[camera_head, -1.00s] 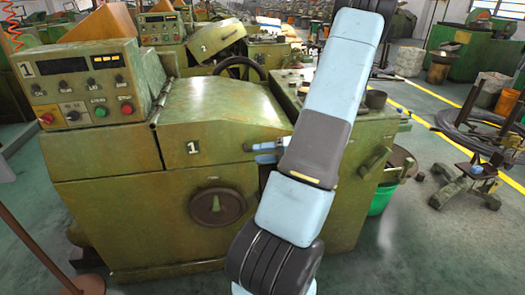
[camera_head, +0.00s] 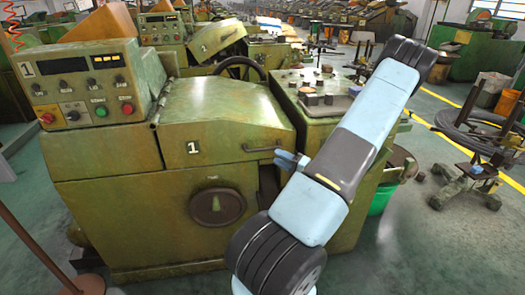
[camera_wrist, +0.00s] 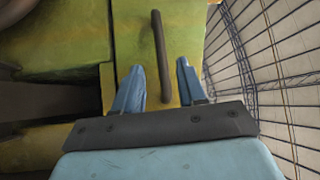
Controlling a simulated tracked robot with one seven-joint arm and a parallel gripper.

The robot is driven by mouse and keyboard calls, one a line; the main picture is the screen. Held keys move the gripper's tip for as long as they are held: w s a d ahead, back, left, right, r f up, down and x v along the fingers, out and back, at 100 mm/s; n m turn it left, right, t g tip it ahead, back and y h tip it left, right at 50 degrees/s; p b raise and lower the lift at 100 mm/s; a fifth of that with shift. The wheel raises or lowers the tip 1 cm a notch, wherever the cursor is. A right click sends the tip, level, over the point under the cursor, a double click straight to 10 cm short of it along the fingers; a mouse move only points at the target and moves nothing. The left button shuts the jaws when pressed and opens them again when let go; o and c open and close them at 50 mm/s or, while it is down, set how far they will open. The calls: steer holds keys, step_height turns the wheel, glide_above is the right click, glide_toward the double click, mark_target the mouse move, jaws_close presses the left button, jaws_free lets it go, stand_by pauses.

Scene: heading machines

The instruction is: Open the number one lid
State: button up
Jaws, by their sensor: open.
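The number one lid (camera_head: 222,118) is a worn green cover on the front machine, marked with a "1" plate (camera_head: 193,147). It lies closed, hinged on its left side beside the control box. A thin dark bar handle (camera_head: 263,149) sits on its right front edge, and it also shows in the wrist view (camera_wrist: 160,55). My gripper (camera_head: 284,160) is just right of the handle in the head view. In the wrist view my gripper (camera_wrist: 158,82) has its two blue fingers apart, with the handle's near end seen between them. I cannot tell whether they touch it.
The control box (camera_head: 85,82) with buttons stands left of the lid. A round dark knob (camera_head: 217,207) is on the front panel. A green bucket (camera_head: 381,198) stands right of the machine. Small metal parts lie on the machine's top right.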

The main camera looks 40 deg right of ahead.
mark_target(263, 150)
steer(key=x, duration=0.8)
steer(key=shift+w, duration=0.25)
jaws_close()
